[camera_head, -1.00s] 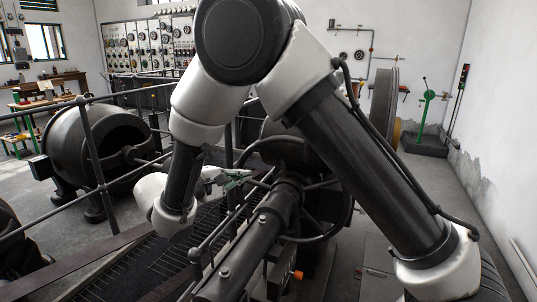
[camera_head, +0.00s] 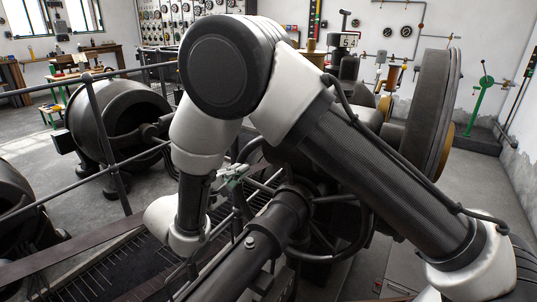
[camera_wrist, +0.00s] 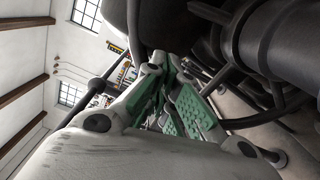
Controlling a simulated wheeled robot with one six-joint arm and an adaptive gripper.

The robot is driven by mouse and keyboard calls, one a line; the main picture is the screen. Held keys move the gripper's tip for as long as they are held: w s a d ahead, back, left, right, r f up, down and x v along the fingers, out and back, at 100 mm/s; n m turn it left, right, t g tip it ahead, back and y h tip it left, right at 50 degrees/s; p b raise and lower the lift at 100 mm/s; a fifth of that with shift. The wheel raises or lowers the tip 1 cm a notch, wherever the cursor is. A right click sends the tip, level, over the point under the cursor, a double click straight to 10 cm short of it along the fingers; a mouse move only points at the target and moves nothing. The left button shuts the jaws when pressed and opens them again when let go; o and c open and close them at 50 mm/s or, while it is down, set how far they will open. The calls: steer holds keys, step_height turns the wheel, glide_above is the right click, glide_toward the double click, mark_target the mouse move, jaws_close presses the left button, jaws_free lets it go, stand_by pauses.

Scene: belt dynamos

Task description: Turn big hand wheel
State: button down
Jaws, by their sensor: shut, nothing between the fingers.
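The big hand wheel (camera_head: 365,236) is a dark, spoked wheel behind a thick black shaft (camera_head: 262,240) in the head view. The shaft and my arm hide much of it. My gripper (camera_head: 238,171) has green finger pads and is shut and empty at the wheel's upper left, close to its rim and spokes. In the wrist view the fingertips (camera_wrist: 160,65) converge beside dark bars and curved metal. I cannot tell whether the fingers touch the wheel.
A black railing (camera_head: 100,120) runs along the left, beside a large dynamo (camera_head: 90,125). A big grey pulley wheel (camera_head: 428,110) stands at the right, behind my arm. A green lever stand (camera_head: 475,100) is near the right wall. Open floor (camera_head: 60,215) shows at the left.

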steer(key=x, duration=1)
steer(key=shift+s+d, duration=0.1)
steer(key=shift+d, duration=0.15)
steer(key=d, duration=0.1)
steer(key=s+d, duration=0.1)
steer(key=d, duration=0.1)
steer(key=shift+s+d+r, duration=0.1)
steer(key=shift+s+r, duration=0.2)
steer(key=shift+r, duration=0.1)
steer(key=shift+d, duration=0.1)
